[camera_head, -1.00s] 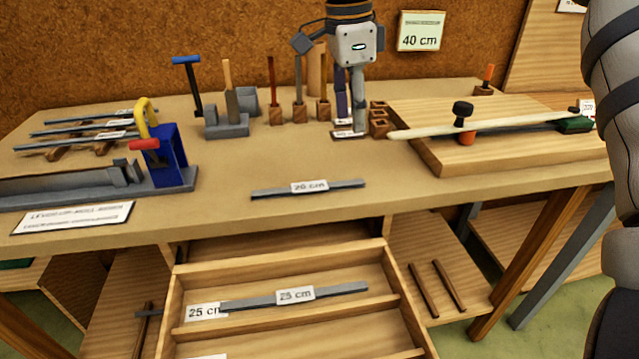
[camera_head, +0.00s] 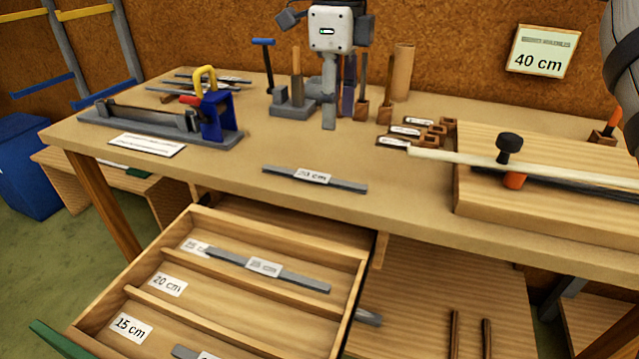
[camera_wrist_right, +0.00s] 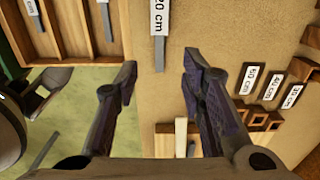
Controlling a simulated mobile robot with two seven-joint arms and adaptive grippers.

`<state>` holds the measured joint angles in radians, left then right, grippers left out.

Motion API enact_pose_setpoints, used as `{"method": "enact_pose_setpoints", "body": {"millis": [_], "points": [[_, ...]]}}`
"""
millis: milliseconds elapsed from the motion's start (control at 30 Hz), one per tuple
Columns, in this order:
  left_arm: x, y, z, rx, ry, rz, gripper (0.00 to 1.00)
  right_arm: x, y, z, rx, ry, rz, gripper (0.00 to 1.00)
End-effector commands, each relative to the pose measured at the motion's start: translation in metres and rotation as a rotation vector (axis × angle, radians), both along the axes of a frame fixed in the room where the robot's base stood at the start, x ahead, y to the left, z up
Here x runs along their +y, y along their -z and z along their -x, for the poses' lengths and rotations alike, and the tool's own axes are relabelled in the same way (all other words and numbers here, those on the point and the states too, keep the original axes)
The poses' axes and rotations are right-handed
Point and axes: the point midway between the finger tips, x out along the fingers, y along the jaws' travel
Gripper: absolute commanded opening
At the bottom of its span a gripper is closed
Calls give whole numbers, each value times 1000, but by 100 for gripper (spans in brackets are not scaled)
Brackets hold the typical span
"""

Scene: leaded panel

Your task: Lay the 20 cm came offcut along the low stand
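The 20 cm came offcut (camera_head: 345,185) is a thin grey strip with a white label, lying flat near the bench's front edge. It also shows in the right wrist view (camera_wrist_right: 160,50), beyond the fingertips and roughly in line with the gap between them. My right gripper (camera_head: 329,124) points down over the bench behind the strip, apart from it. In the right wrist view its two dark fingers (camera_wrist_right: 158,72) are spread, with nothing between them. My left gripper is not in view. Two brown bars (camera_head: 471,335) on the lower shelf may be the low stand; I cannot tell.
An open drawer (camera_head: 362,290) juts out below the bench, with labelled compartments and other strips. A blue and yellow clamp tool (camera_head: 218,115) stands at left. Wooden blocks and labels (camera_head: 411,131) and a thick board (camera_head: 480,195) stand at right. Bench around the offcut is clear.

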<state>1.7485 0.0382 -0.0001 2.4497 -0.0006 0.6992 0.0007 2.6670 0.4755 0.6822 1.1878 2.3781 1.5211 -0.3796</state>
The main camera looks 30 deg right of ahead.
Motion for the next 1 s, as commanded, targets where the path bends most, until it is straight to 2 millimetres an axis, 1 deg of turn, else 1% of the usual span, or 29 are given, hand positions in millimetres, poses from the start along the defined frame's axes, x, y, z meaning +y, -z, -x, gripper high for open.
{"method": "enact_pose_setpoints", "body": {"millis": [67, 100, 167, 300, 467, 700, 800, 967, 1000], "points": [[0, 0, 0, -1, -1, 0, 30, 2, 2, 0, 1, 7, -2, 37], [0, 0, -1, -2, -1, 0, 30, 2, 7, 0, 1, 9, -2, 37], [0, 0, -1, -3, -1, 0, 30, 2, 19, 0, 4, 8, -1, 37], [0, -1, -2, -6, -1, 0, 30, 2, 50, 0, 2, 8, -1, 37], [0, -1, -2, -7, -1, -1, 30, 1, 71, 0, 1, 8, 0, 37], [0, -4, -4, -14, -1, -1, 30, 0, 114, 0, 0, 7, -1, 37], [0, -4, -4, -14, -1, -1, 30, 0, 120, 0, -1, 7, -1, 37], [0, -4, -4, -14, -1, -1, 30, 0, 120, 0, -2, 7, -2, 37], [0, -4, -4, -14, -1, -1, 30, 0, 120, 0, -2, 7, -2, 30]]}}
